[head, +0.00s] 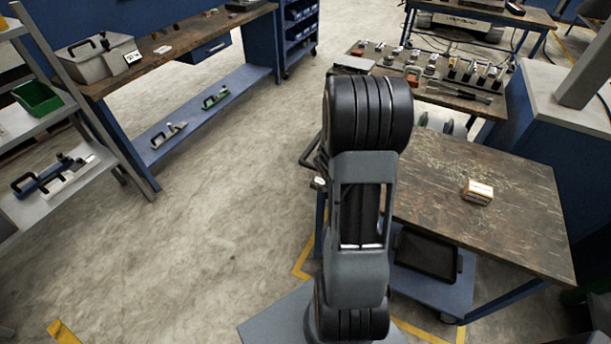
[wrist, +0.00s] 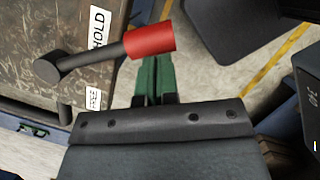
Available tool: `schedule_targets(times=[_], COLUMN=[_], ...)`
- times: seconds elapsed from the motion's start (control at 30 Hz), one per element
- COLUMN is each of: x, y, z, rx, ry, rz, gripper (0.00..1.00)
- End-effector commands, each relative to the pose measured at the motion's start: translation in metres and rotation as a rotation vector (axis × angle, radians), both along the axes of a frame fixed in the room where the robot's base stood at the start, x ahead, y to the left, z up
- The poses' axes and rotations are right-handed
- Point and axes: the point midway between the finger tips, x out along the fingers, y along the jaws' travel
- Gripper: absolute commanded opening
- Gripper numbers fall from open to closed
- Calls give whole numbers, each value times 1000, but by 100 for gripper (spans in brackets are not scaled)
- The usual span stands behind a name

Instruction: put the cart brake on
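In the wrist view, the brake lever is a dark bar with a red grip (wrist: 150,40), running from a dark round pivot (wrist: 47,68) at the left. The bar crosses between a HOLD label (wrist: 98,28) above and a FREE label (wrist: 93,98) below. My gripper (wrist: 155,76) has green fingers that lie side by side and look shut. Their tips pass behind the red grip in this view; whether they touch it I cannot tell. In the head view my arm hides the gripper and lever. The cart (head: 530,205) has a worn wooden top.
A small box (head: 478,192) sits on the cart top, and a black tray (head: 428,254) lies on its lower shelf. A tool-covered bench (head: 458,100) stands behind. A shelf rack and workbench (head: 150,66) are at the left. The floor between is clear.

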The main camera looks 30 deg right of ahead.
Motion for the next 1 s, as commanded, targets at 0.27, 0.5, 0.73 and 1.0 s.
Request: schedule_targets(times=[0.27,0.5,0.73,1.0], x=[-2,-2,6,16], y=[-1,1,25,44], z=[-2,-1,7,52], rx=[3,2,1,-4], ry=[5,6,3,-4], rz=[-5,-6,-4,-11], gripper=[0,0,0,0])
